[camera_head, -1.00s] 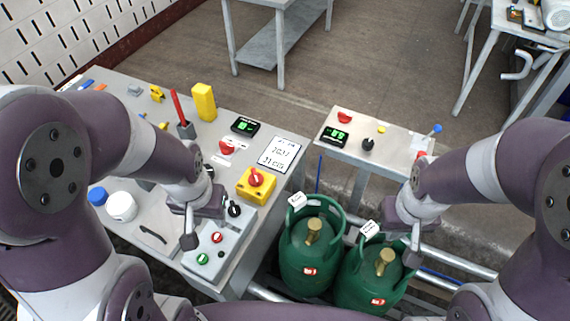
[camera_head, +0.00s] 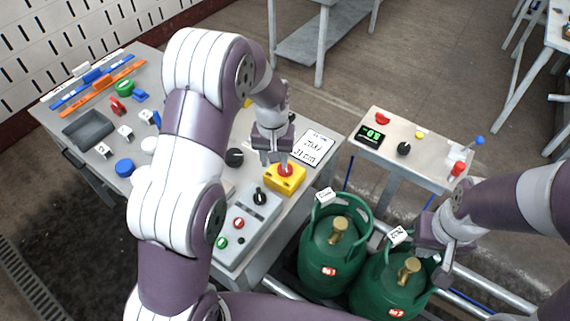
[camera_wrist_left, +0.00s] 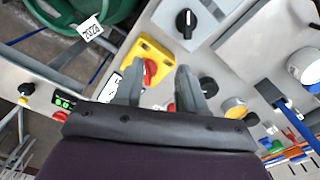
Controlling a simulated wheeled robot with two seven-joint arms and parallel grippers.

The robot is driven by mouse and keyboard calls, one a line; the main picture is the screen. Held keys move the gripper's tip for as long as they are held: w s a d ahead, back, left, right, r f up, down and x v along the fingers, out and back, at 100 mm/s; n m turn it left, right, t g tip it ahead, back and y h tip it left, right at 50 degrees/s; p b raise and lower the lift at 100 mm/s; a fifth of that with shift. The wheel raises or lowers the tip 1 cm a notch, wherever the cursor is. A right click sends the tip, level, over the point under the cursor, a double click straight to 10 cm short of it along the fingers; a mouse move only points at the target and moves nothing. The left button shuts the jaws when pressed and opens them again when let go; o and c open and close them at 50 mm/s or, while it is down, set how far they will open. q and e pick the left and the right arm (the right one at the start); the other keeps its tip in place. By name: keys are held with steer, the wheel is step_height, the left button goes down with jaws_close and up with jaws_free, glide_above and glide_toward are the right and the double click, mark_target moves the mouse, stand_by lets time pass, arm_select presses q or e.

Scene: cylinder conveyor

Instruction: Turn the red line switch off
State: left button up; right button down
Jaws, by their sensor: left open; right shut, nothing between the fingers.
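The red rotary switch (camera_head: 285,169) sits on a yellow box (camera_head: 292,184) near the front right edge of the left table. My left gripper (camera_head: 274,160) points down over it, open, its fingers at the knob and partly covering it. In the left wrist view the red knob (camera_wrist_left: 150,72) shows between the fingertips (camera_wrist_left: 158,72), nearer the left finger, with the yellow box (camera_wrist_left: 152,52) beyond. I cannot tell whether a finger touches it or how the knob is turned. My right gripper (camera_head: 440,268) is shut and empty beside the right green gas cylinder (camera_head: 392,285).
A grey control box (camera_head: 245,225) with a black knob and red and green buttons stands in front of the yellow box. A written sheet (camera_head: 313,148) lies behind it. Another green cylinder (camera_head: 335,245) stands between the tables. A right-hand panel (camera_head: 425,150) holds a display and knobs.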

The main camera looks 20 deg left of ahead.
arm_select(q)
steer(key=w+r+n, duration=0.1)
steer(key=w+n, duration=0.2)
steer(key=w, duration=0.6)
steer(key=shift+n, duration=0.3)
steer(key=f, duration=0.1)
steer(key=s+f+b, duration=0.1)
steer(key=f, duration=0.1)
steer(key=shift+s+d+f+b, duration=0.2)
steer(key=shift+d+f+b, duration=0.1)
steer(key=shift+d+f, duration=0.1)
steer(key=f+p, duration=0.1)
steer(key=f, duration=0.6)
steer(key=shift+w+f, duration=0.1)
steer(key=shift+w, duration=0.1)
steer(key=shift+f, duration=0.55)
arm_select(e)
steer(key=shift+f, duration=0.45)
arm_select(q)
jaws_close()
